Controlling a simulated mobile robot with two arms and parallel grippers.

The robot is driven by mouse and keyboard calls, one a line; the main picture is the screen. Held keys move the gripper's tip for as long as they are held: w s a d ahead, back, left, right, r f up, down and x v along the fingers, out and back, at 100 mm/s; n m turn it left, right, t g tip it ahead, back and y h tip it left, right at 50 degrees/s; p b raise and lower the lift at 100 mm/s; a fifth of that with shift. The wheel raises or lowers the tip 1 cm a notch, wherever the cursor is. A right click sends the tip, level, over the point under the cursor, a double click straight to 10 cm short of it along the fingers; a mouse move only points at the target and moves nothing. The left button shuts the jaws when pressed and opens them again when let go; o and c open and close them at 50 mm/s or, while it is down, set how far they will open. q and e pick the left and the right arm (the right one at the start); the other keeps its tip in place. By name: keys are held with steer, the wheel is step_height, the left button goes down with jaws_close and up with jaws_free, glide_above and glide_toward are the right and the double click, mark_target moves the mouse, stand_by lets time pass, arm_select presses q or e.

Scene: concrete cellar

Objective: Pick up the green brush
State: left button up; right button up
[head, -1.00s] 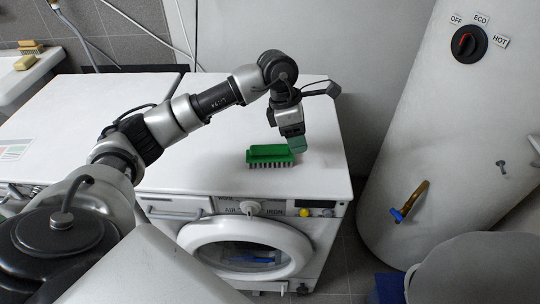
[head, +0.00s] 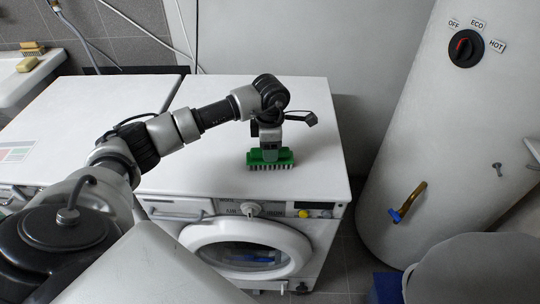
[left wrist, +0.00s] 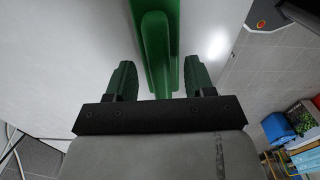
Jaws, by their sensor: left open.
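The green brush (head: 284,160) lies bristles down on the white top of the washing machine (head: 212,172), near its front edge. In the left wrist view its green back and raised handle (left wrist: 157,50) run away from me, between the two fingers. My left gripper (head: 270,152) is right over the brush, pointing down. In the left wrist view the gripper (left wrist: 160,80) is open, with a green finger on each side of the handle and gaps between. I cannot tell how far down the fingers reach. My right gripper is not in view.
A white boiler (head: 420,130) with a dial and a brass tap stands at the right. A grey bin (head: 475,270) is at the lower right. A sink (head: 25,78) with a sponge and a brush is at the upper left. The machine top left of the brush is clear.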

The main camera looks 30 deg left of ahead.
arm_select(q)
steer(key=shift+f, duration=0.65)
jaws_close()
steer(key=shift+r, duration=0.15)
steer(key=shift+r, duration=0.6)
step_height(320, 180, up, 3)
steer(key=shift+f+b, duration=0.1)
steer(key=shift+b, duration=0.5)
steer(key=d+r+b, duration=0.1)
steer(key=d+r, duration=0.5)
steer(key=d, duration=0.5)
steer(key=shift+s+d+r+b, duration=0.35)
steer(key=shift+s+r, duration=0.05)
